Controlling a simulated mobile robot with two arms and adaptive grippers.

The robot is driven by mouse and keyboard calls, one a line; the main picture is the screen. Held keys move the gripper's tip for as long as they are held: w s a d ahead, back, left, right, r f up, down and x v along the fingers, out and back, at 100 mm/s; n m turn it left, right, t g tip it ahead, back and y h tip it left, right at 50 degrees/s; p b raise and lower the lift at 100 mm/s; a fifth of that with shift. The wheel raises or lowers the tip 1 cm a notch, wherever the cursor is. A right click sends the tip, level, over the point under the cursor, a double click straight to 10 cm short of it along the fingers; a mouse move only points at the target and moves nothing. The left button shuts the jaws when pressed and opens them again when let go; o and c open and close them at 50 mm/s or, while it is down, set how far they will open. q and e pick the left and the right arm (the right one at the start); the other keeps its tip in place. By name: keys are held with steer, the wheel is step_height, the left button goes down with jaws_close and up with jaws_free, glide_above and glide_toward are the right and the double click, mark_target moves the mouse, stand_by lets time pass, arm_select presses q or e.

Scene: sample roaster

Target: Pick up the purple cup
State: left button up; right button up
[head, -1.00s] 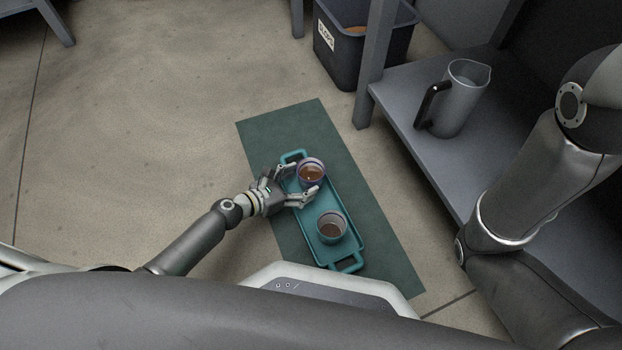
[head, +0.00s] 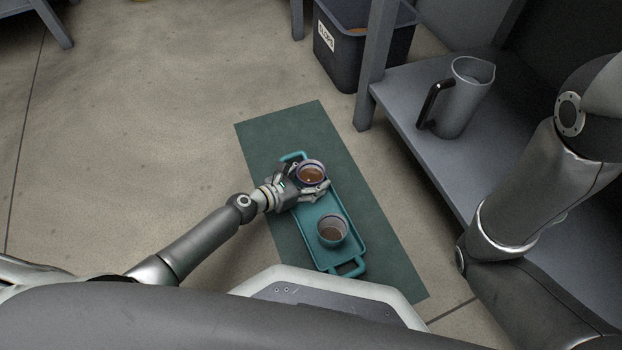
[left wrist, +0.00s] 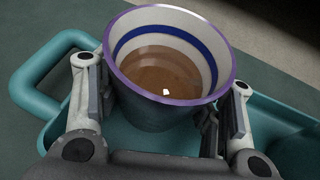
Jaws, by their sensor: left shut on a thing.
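The purple cup (head: 311,173) has a purple rim, a blue band inside and brown liquid. It is upright at the far end of the teal tray (head: 350,246); I cannot tell whether it touches the tray floor. My left gripper (head: 309,187) is shut on the cup, a finger on each side. The left wrist view shows the cup (left wrist: 165,112) between the fingers of the gripper (left wrist: 165,115). A teal cup (head: 332,230) with brown liquid stands at the tray's near end. My right gripper is not in view.
The tray lies on a dark green mat (head: 370,215) on the concrete floor. A grey shelf (head: 425,150) at the right carries a metal pitcher (head: 462,98). A dark labelled bin (head: 345,60) stands behind. The floor to the left is clear.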

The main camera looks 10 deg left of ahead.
arm_select(q)
steer(key=shift+r, duration=0.25)
